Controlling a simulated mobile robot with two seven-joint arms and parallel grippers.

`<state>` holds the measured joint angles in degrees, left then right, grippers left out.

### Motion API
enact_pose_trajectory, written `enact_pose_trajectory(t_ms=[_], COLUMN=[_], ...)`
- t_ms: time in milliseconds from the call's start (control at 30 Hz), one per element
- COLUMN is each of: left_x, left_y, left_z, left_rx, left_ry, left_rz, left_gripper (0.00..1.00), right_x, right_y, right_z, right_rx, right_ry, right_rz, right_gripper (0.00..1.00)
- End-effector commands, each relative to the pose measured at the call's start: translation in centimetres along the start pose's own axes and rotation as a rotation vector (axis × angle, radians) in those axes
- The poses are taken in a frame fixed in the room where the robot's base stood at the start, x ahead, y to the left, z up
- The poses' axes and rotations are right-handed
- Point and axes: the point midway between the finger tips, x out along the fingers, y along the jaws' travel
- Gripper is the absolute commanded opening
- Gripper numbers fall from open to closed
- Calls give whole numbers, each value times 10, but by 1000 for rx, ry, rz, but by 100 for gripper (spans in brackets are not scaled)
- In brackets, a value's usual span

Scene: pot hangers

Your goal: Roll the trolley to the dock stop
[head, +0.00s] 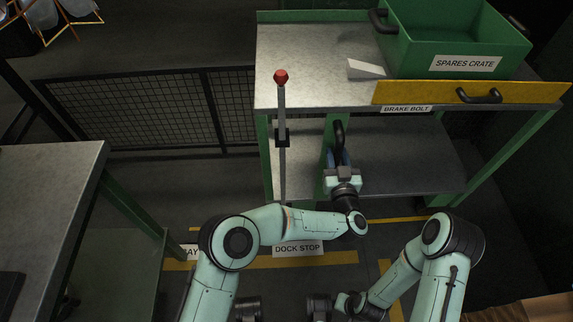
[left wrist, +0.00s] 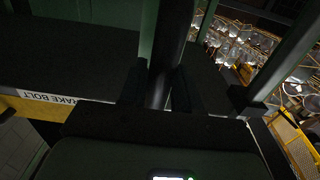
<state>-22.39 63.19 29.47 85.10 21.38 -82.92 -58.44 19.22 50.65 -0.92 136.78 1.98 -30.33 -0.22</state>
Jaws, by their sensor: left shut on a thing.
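The trolley is a green-framed, two-deck cart with a grey metal top (head: 310,60), at the right of the head view. My left gripper (head: 340,160) is at its front and shut on an upright black handle (head: 338,134). The left wrist view shows the dark bar (left wrist: 166,50) between the fingers. A "DOCK STOP" label (head: 297,249) lies by a yellow floor line, in front of the trolley and partly behind my left arm. My right arm is folded low at the right; its gripper (head: 320,306) is at the bottom edge, its fingers unclear.
A green spares crate (head: 455,45) stands on the trolley top, behind a yellow board (head: 440,93) above a "BRAKE BOLT" label (head: 406,109). A red-knobbed lever (head: 281,90) rises at the trolley's left. A grey bench (head: 50,190) is at left; mesh fence (head: 130,110) behind.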

Motion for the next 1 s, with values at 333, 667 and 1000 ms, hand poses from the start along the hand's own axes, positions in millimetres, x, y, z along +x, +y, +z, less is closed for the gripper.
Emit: enact_pose_trajectory(t_ms=[333, 667, 1000], left_x=[0, 1, 1], left_y=[37, 60, 60], left_z=[-3, -3, -1], left_rx=[-3, -2, -1], left_ry=[7, 6, 2], left_rz=[3, 1, 0], left_gripper=[0, 51, 64], right_x=[0, 0, 0], right_y=[0, 0, 0], right_z=[0, 0, 1], right_rx=[0, 0, 1], right_ry=[0, 0, -2], right_rz=[0, 0, 1], right_gripper=[43, 43, 43])
